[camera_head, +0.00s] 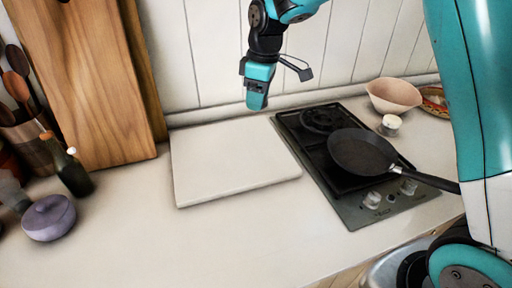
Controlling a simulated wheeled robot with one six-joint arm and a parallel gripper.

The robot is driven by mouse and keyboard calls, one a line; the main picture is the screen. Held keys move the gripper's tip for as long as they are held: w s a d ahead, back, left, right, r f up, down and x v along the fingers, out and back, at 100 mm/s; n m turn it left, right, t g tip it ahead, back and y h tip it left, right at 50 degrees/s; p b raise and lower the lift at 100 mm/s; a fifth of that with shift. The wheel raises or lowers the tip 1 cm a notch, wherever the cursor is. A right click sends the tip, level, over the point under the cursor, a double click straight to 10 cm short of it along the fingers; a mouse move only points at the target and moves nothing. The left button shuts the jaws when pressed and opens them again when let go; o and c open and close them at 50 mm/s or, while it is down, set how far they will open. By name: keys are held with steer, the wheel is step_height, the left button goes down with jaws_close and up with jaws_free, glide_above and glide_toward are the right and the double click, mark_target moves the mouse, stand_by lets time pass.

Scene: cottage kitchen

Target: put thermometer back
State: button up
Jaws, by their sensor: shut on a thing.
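My gripper (257,100) is at the top middle, in the air in front of the white plank wall, pointing down. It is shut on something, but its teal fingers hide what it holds. A small dark piece on a thin stalk (303,72) juts out to the right of the gripper; I cannot tell if it is part of my arm. I cannot make out the thermometer for certain anywhere in view.
A pale board (230,160) lies bare on the counter (140,240). Right of it is a hob (350,205) with a black pan (362,153). A bowl (394,96) and white jar (390,124) stand behind. Left are wooden boards (90,80), a dark bottle (73,174) and a purple pot (48,218).

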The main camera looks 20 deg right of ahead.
mark_target(257, 155)
step_height(257, 155, down, 16)
steer(key=p, duration=0.2)
steer(key=shift+f+p, duration=0.2)
steer(key=shift+p, duration=0.15)
steer(key=o, duration=1)
steer(key=shift+d+f, duration=0.1)
step_height(257, 155, up, 11)
steer(key=d+b, duration=0.1)
steer(key=b, duration=0.2)
steer(key=s+a+r+m+y, duration=0.1)
steer(key=s+a+r, duration=0.1)
steer(key=s, duration=0.8)
steer(key=s+a+r+m+y, duration=0.1)
steer(key=s+r, duration=0.4)
steer(key=s, duration=0.5)
steer(key=s+a+r+m+y, duration=0.1)
steer(key=s+a+r+m, duration=0.1)
steer(key=s, duration=0.9)
steer(key=shift+a+r+g, duration=0.4)
steer(key=shift+r, duration=0.3)
